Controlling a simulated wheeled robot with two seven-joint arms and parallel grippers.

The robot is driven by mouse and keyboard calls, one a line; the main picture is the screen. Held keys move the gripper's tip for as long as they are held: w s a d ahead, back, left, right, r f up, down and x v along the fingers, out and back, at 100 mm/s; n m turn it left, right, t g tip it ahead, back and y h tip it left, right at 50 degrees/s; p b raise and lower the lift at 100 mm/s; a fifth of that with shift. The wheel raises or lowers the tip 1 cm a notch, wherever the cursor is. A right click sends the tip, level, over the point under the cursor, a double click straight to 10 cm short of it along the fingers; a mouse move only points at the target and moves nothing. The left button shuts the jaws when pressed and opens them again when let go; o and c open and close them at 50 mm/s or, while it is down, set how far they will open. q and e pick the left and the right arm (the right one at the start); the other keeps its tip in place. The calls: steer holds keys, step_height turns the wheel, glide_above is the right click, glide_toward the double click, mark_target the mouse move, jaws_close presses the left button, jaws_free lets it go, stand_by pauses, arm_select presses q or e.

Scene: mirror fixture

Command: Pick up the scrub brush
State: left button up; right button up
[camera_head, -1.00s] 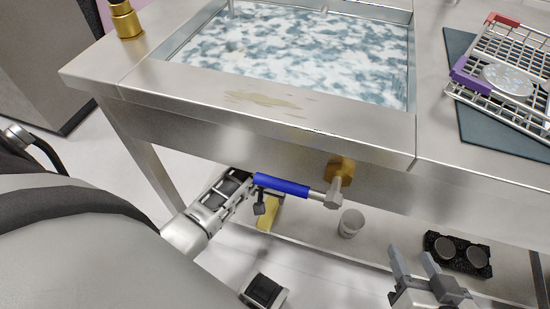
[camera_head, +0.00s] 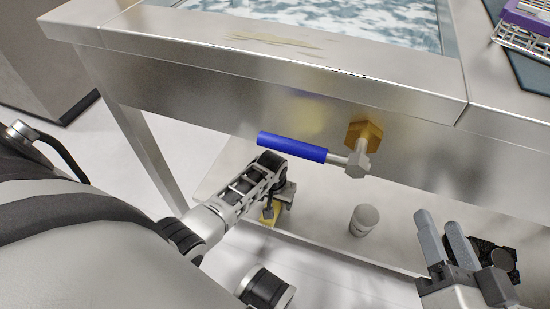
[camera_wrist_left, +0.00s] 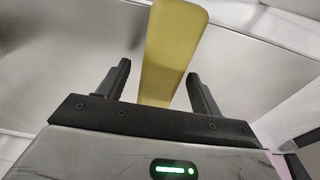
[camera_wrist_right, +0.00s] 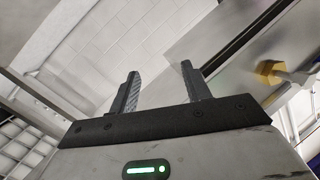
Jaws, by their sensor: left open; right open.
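A flat yellow piece, which looks like the scrub brush (camera_head: 268,217), lies on the lower shelf under the sink. In the head view it is mostly hidden by my left gripper (camera_head: 280,203), which is just above it. In the left wrist view the long yellow body (camera_wrist_left: 168,55) runs between the two open fingers (camera_wrist_left: 158,80). I cannot tell how far it is below the fingertips, and no bristles show. My right gripper (camera_head: 445,230) is open and empty in front of the sink, away from the brush.
A blue-handled valve (camera_head: 292,147) on a brass fitting (camera_head: 362,133) sticks out above my left gripper. A grey cup (camera_head: 363,220) and a black holder with round pieces (camera_head: 497,256) stand on the shelf (camera_head: 320,240). The steel sink front (camera_head: 230,90) overhangs it.

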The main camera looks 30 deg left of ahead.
arm_select(q)
steer(key=c, duration=1.1)
steer(key=shift+r, duration=0.25)
step_height(320, 180, up, 9)
steer(key=p, duration=0.6)
steer(key=shift+f, duration=0.15)
steer(key=shift+r, duration=0.5)
arm_select(e)
steer(key=shift+s+d+f+n+g+h, duration=0.25)
steer(key=shift+d+f+n+g+h, duration=0.65)
steer(key=shift+h, duration=0.3)
arm_select(q)
steer(key=shift+o, duration=0.7)
steer(key=shift+d, duration=0.1)
arm_select(e)
steer(key=shift+f, duration=0.1)
